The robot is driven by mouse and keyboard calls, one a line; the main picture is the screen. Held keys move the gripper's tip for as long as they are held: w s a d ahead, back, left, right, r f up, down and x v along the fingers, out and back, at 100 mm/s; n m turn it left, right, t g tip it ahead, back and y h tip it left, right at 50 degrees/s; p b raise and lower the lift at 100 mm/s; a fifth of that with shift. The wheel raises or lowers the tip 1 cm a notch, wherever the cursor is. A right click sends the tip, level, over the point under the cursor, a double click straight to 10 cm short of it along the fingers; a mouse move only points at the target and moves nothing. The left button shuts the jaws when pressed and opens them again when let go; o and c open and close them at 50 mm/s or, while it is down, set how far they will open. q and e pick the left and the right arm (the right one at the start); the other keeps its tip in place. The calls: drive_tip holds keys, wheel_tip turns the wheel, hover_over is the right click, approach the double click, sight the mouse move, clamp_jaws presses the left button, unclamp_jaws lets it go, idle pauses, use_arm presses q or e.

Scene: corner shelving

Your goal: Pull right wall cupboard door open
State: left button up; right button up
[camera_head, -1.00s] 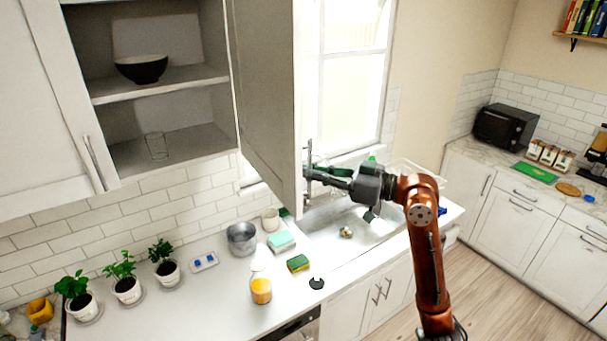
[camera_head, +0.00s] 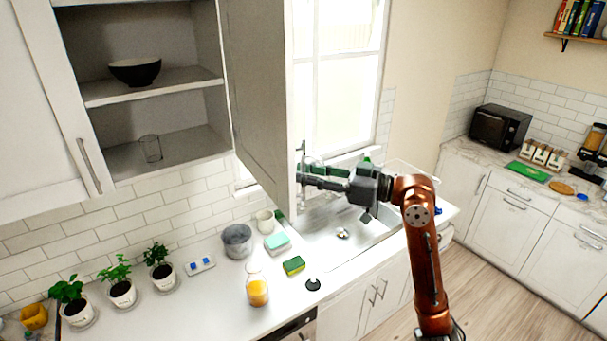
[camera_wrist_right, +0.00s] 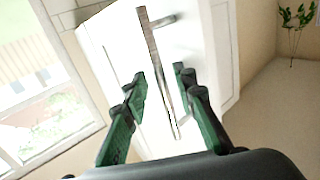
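The right wall cupboard door (camera_head: 258,90) stands swung out from the cupboard, with its inner face and free edge showing in the head view. Its metal bar handle (camera_head: 303,152) is at the lower outer side of the door. In the wrist view the handle (camera_wrist_right: 152,45) runs between the green fingers of my right gripper (camera_wrist_right: 162,85), with gaps on both sides. That gripper is open around the handle, not clamped. In the head view my right gripper (camera_head: 322,178) reaches the door's lower free edge from the right. My left gripper is not in view.
The open cupboard (camera_head: 150,98) holds a dark bowl (camera_head: 135,70) and a glass (camera_head: 150,148). The left cupboard door (camera_head: 35,110) is shut. Below, the counter (camera_head: 185,310) carries plants, a pot, sponges and a juice jar (camera_head: 257,292). A window (camera_head: 335,90) is behind the door.

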drive_tip(key=v, duration=1.1)
drive_tip(key=shift+d, duration=0.3)
drive_tip(key=shift+s, duration=0.15)
